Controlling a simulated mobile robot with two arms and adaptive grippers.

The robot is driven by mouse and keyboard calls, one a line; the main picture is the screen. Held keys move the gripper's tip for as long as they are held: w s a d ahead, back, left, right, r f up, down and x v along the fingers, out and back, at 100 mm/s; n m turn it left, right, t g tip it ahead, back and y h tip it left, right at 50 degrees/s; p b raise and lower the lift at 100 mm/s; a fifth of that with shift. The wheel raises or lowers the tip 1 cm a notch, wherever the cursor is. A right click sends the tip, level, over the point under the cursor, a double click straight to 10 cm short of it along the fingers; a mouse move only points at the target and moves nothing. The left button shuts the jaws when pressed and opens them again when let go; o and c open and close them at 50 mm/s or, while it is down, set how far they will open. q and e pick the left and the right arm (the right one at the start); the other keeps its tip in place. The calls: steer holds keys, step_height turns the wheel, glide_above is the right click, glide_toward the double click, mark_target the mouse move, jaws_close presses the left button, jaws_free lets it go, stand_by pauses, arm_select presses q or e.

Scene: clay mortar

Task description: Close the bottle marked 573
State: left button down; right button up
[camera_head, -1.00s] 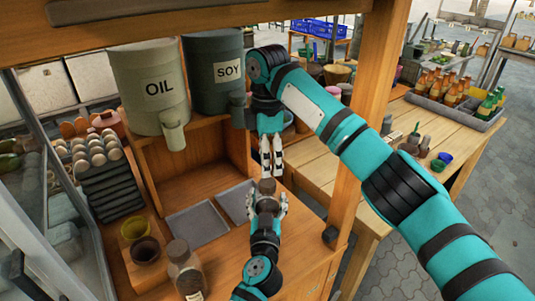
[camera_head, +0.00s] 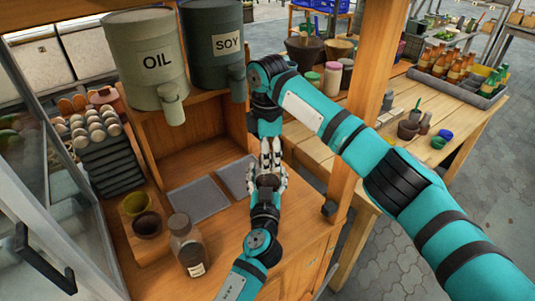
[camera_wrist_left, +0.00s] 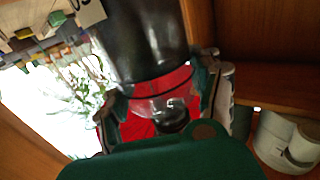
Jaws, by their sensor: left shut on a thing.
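A brown bottle (camera_head: 187,245) with a dark cap and a small white label stands on the wooden counter; I cannot read its number. My left gripper (camera_head: 267,182) is shut on a dark brown thing, mostly hidden by its fingers. In the left wrist view, something glassy and red with a dark round part (camera_wrist_left: 165,108) shows between the fingers. I see no number on it. My right gripper (camera_head: 271,160) points straight down just above the held thing, its fingers close together. Whether it grips anything is hidden.
Large OIL (camera_head: 140,60) and SOY (camera_head: 212,45) containers stand on the shelf behind. Grey trays (camera_head: 198,199) lie left of the left gripper. Small pots (camera_head: 147,224) and egg trays (camera_head: 108,160) are further left. A wooden post (camera_head: 366,70) stands right of the grippers.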

steer(key=c, duration=0.9)
steer(key=m, duration=0.7)
steer(key=shift+m, duration=0.4)
steer(key=m, duration=1)
steer(key=o, duration=1.4)
steer(key=shift+c, duration=0.2)
step_height(320, 180, up, 12)
